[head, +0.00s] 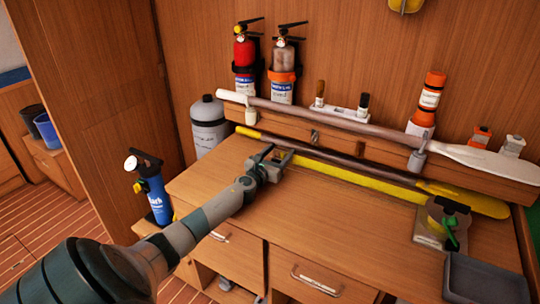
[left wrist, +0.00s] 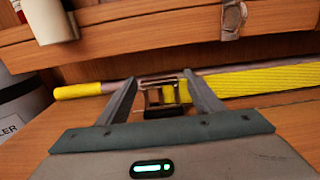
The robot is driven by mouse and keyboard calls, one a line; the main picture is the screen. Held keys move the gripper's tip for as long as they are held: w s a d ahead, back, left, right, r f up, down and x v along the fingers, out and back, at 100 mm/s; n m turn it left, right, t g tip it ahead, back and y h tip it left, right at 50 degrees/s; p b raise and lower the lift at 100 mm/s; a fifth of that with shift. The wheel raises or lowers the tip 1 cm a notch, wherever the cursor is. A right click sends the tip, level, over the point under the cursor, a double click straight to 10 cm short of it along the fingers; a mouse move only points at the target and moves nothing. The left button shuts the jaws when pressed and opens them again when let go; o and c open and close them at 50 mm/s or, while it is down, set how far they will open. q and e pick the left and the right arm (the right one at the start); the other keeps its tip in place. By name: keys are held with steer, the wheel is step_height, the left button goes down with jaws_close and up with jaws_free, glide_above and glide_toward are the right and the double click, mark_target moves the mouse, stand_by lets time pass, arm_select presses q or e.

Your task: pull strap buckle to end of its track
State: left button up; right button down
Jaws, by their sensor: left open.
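The strap buckle (left wrist: 163,94) is a dark metal frame with yellow webbing inside, low at the back of the wooden bench top. In the left wrist view it sits between the two fingers of my left gripper (left wrist: 160,92), which are apart on either side of it. I cannot tell whether either finger touches it. The flat yellow strap (left wrist: 265,80) runs to the right from there; it also shows in the head view (head: 365,184) along the bench. In the head view my left gripper (head: 272,156) reaches the strap's left end and mostly hides the buckle. My right gripper is out of view.
A yellow-ended paddle (head: 330,162) lies just behind the strap, and a white-bladed paddle (head: 345,125) rests on the ledge above. A winch-like block (head: 447,220) and a grey bin (head: 485,280) stand at the right. The bench front (head: 330,235) is clear.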

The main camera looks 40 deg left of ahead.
arm_select(q)
steer(key=shift+s, duration=0.45)
steer(key=v, duration=0.6)
steer(key=shift+s+d+f, duration=0.1)
steer(key=shift+s, duration=0.25)
steer(key=v, duration=0.8)
steer(key=shift+s+d+b, duration=0.1)
steer(key=shift+s+b, duration=0.25)
steer(key=shift+s, duration=0.25)
steer(key=shift+s+d, duration=0.1)
steer(key=shift+s, duration=0.1)
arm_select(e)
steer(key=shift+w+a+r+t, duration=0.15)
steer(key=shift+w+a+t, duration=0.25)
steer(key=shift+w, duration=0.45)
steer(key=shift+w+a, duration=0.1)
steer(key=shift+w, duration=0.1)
